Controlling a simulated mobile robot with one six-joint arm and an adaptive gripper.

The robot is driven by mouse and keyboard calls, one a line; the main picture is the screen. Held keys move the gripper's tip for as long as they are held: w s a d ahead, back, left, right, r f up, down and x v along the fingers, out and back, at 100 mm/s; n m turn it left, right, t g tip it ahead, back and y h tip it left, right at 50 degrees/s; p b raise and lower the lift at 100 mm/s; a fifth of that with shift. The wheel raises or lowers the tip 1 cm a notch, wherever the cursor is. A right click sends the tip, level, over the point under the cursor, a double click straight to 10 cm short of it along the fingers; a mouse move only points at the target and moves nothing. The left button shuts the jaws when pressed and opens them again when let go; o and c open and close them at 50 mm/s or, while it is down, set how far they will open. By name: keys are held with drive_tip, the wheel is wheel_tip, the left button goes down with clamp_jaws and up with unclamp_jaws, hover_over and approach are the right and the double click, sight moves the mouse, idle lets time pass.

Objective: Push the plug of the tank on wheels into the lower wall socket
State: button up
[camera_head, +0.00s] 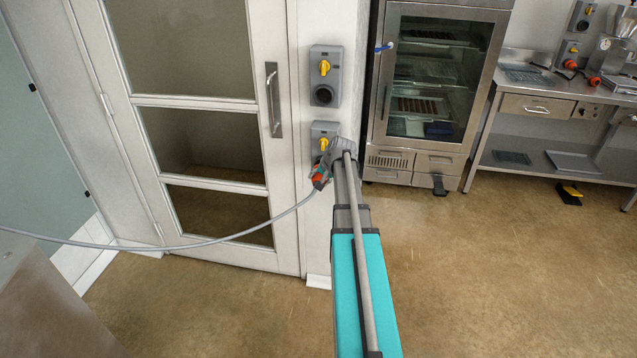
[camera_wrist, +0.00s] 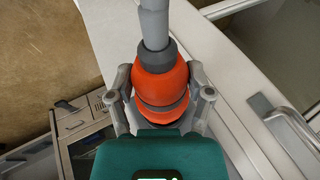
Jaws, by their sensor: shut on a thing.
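The plug (camera_head: 319,179) is orange-red with a grey cable (camera_head: 255,224), which sags left across the door and leaves the picture. My gripper (camera_head: 325,168) is shut on the plug, in front of the lower part of the lower wall socket (camera_head: 323,131). The lower socket is a grey box with a yellow switch; its opening is hidden behind my gripper and the plug. In the wrist view the plug (camera_wrist: 160,82) sits between both fingers of my gripper (camera_wrist: 162,98), cable end facing up in the picture. Contact with the socket cannot be told. The tank is not clearly identifiable.
An upper wall socket (camera_head: 325,76) with a yellow switch and an empty round opening is above the lower one. A white glazed door (camera_head: 285,190) with a metal handle (camera_head: 273,100) is left. A glass-fronted cabinet (camera_head: 437,90) and steel bench (camera_head: 545,105) are right. Floor between is clear.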

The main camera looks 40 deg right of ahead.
drive_tip(key=shift+w+d, duration=0.25)
drive_tip(key=shift+d, duration=0.1)
drive_tip(key=shift+w+d+r, duration=0.1)
drive_tip(key=shift+w+d, duration=0.5)
drive_tip(key=shift+w, duration=0.05)
idle(3.2)
drive_tip(key=o, duration=1.1)
drive_tip(key=shift+s+a, duration=0.1)
